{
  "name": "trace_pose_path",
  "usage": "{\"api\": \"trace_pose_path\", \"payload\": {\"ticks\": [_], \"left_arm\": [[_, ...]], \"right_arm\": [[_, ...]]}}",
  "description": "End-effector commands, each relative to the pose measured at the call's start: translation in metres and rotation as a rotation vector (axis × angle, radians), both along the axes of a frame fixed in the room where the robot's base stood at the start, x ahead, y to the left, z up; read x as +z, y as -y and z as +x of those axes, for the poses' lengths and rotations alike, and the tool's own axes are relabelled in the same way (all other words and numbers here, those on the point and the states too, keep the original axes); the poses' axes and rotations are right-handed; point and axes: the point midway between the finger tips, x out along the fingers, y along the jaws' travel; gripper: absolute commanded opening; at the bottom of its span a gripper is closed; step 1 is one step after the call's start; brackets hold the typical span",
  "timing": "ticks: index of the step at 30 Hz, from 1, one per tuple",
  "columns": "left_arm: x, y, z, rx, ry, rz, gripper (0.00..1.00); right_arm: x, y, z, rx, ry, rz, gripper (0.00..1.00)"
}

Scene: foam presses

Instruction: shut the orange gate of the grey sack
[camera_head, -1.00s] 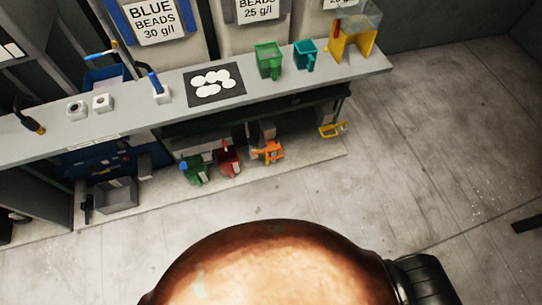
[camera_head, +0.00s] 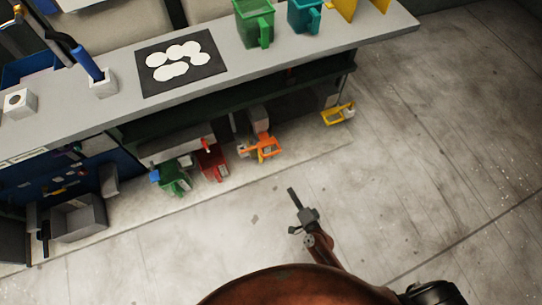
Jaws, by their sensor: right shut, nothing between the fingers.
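The orange gate (camera_head: 263,148) shows small in the head view, low under the grey counter, at the right end of a row with a red and a green one. Whether it is open or shut is too small to tell. A grey block-like part stands just above it; I cannot tell whether it belongs to the grey sack. My right gripper (camera_head: 293,194) is shut and empty, out over the floor, below and to the right of the orange gate and apart from it. My left gripper is out of view.
The grey counter (camera_head: 125,112) holds a green jug (camera_head: 254,24), a teal jug (camera_head: 304,16) and a black mat (camera_head: 148,82) with white discs. Below are a red part (camera_head: 212,163), a green part (camera_head: 175,178) and a yellow part (camera_head: 338,114). The floor at right is clear.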

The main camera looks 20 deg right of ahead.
Motion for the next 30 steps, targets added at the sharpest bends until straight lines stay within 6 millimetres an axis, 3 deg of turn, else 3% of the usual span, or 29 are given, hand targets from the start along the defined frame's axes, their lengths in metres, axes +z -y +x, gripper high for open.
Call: {"api": "trace_pose_path", "payload": {"ticks": [1, 3, 10, 14, 30], "left_arm": [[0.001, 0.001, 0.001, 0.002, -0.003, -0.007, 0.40], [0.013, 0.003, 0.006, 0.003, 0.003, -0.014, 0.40], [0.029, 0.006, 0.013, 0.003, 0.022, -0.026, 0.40], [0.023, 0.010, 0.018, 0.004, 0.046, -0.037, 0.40], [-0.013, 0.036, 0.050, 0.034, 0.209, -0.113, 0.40]], "right_arm": [[-0.003, -0.004, 0.010, -0.022, 0.021, 0.054, 0.00], [0.009, -0.007, 0.022, -0.047, 0.052, 0.117, 0.00], [0.026, -0.012, 0.041, -0.074, 0.091, 0.192, 0.00], [0.023, -0.014, 0.058, -0.074, 0.092, 0.191, 0.00], [0.001, -0.025, 0.155, -0.072, 0.087, 0.188, 0.00]]}}
